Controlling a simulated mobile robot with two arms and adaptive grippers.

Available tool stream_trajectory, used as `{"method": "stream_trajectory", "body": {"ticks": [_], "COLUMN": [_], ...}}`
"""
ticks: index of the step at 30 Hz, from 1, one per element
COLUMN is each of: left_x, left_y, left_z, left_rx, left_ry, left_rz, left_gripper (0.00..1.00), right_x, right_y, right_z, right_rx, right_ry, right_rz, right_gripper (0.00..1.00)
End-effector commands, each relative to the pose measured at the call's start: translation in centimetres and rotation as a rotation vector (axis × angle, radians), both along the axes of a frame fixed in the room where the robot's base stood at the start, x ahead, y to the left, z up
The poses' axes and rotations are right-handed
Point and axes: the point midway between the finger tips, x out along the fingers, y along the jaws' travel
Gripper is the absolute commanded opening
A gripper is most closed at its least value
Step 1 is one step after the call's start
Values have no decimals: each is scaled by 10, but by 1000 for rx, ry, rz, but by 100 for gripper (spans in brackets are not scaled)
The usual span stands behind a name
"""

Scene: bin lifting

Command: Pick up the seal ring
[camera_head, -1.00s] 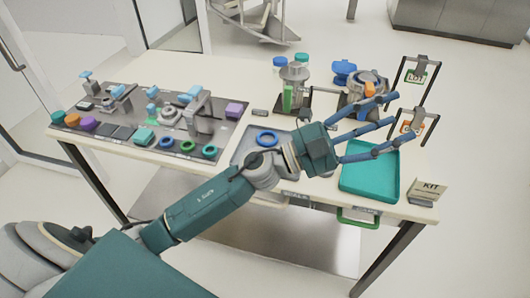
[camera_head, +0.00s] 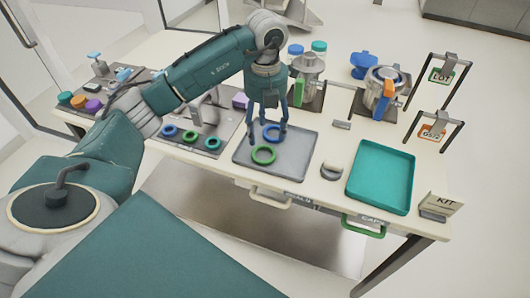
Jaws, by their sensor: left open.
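A blue ring (camera_head: 272,138) and a green ring (camera_head: 264,155) lie on the grey tray (camera_head: 298,158) in the middle of the table. The task's words do not tell me which ring is the seal ring. My left gripper (camera_head: 267,130) points straight down over the left part of this tray, its blue fingers open and spread around the blue ring. The fingers partly cover this ring, and I cannot tell whether they touch it. The green ring lies just in front of the fingers. My right gripper is not in view.
More rings, blue (camera_head: 169,131), green (camera_head: 190,136) and teal (camera_head: 212,143), lie on the dark mat at left. An empty teal tray (camera_head: 382,176) stands at right, near a KIT sign (camera_head: 440,205). Metal vessels (camera_head: 385,88) stand behind. My arm hides part of the mat.

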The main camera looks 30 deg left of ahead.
Motion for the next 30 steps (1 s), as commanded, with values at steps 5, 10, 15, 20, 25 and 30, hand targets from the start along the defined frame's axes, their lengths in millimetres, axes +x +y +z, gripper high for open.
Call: {"method": "stream_trajectory", "body": {"ticks": [5, 10, 15, 20, 25, 30], "left_x": [0, -1, -4, -2, -2, -2], "left_y": [0, 0, 2, 1, 2, 2], "left_z": [-22, -34, -60, -76, -79, -79], "left_rx": [-2, -3, -4, -5, -3, -5], "left_ry": [1, 2, 3, -1, -3, -2], "left_rz": [0, -2, -2, -3, -3, -3], "left_gripper": [59, 59, 59, 59, 59, 41], "right_x": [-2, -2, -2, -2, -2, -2], "right_y": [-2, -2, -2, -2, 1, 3], "right_z": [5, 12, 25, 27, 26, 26], "right_rx": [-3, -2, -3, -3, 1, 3], "right_ry": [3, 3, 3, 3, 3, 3], "right_rz": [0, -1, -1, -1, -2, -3], "right_gripper": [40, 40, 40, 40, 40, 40]}}
